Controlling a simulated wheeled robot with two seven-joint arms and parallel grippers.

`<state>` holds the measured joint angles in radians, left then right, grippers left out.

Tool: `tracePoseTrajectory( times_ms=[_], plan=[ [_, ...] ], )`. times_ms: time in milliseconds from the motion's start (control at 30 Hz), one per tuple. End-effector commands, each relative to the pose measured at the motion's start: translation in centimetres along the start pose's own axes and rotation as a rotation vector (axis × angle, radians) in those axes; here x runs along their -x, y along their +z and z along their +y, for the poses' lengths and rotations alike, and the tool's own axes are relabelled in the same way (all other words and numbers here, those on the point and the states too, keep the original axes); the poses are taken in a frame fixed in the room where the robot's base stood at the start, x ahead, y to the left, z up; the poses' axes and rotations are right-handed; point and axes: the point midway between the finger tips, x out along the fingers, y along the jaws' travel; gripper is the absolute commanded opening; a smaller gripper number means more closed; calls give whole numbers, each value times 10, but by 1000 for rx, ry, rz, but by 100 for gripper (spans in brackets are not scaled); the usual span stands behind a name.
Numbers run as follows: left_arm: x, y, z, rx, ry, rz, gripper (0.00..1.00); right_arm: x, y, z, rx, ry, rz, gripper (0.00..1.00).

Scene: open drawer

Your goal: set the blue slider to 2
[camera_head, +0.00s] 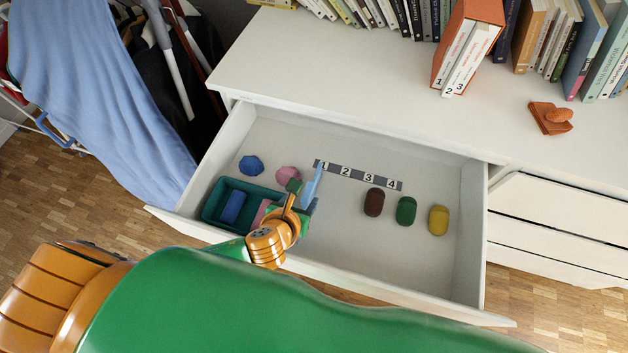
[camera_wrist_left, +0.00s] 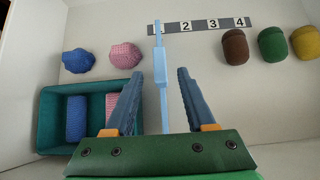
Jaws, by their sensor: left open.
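The blue slider (camera_head: 312,184) is a long light-blue bar inside the open drawer. Its far tip lies at the 1 on the dark number strip (camera_head: 358,175), which reads 1 to 4. In the left wrist view, the slider (camera_wrist_left: 161,72) runs lengthwise between my fingers and covers the 1 on the strip (camera_wrist_left: 200,26). My left gripper (camera_head: 300,192) is over the drawer. In its wrist view the gripper (camera_wrist_left: 158,80) is open, with a finger on each side of the slider and a visible gap to both. My right gripper is not in view.
Left of the slider are a teal tray (camera_head: 210,202) with blue and pink blocks, a blue lump (camera_head: 251,165) and a pink lump (camera_head: 288,174). Right are brown (camera_head: 374,203), green (camera_head: 406,211) and yellow (camera_head: 438,220) pieces. The drawer's front wall (camera_head: 390,290) lies near my arm.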

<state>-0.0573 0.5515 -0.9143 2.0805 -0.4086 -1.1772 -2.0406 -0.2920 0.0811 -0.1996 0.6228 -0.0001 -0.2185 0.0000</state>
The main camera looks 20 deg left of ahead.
Motion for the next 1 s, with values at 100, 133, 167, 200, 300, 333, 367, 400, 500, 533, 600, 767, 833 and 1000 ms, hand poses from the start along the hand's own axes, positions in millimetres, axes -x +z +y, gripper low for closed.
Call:
tracePoseTrajectory(
  times_ms=[100, 133, 167, 200, 300, 333, 367, 400, 500, 533, 600, 767, 833, 1000],
  plan=[
    [-24, -2, 0, 0, 2, 0, 55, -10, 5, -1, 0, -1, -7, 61],
    [-30, -2, 0, 0, 2, 0, 55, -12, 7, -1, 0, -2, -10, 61],
    [-37, -2, 0, 1, 2, 1, 55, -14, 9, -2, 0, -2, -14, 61],
    [-44, -2, 0, 2, 2, 1, 55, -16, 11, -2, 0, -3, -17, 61],
    [-58, -1, 0, 2, 0, 1, 55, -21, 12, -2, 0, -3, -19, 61],
    [-61, -1, 0, 3, 0, 2, 55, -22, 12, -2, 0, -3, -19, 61],
    [-63, -1, 0, 3, 0, 3, 55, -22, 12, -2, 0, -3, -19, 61],
    [-64, 0, 0, 3, 0, 2, 55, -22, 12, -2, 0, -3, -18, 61],
    [-65, 1, 0, 3, -1, 2, 55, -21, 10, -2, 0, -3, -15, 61],
    [-65, 1, 0, 3, -1, 2, 55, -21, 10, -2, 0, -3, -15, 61],
    [-65, 1, 0, 4, -1, 2, 55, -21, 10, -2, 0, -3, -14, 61],
    [-64, 1, 0, 4, -1, 2, 17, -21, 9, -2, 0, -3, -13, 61],
    [-64, 1, 0, 4, -1, 3, 0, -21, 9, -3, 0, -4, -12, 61],
    [-64, 0, 0, 4, 0, 3, 0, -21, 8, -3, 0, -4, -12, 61]
  ],
)
